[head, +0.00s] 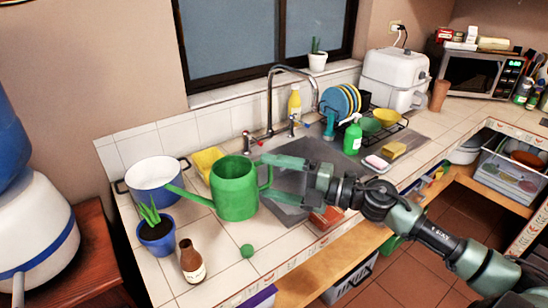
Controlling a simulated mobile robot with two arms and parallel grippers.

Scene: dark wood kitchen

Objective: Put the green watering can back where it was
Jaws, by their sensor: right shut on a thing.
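The green watering can (234,190) is upright over the tiled counter, left of the sink, with its spout pointing left toward the potted plant. I cannot tell whether its base touches the tiles. My right gripper (265,174) comes in from the right and is shut on the can's handle. The fingers partly cover the handle. My left gripper is not in view.
The sink (310,150) lies right. Free tiles (222,262) show in front.

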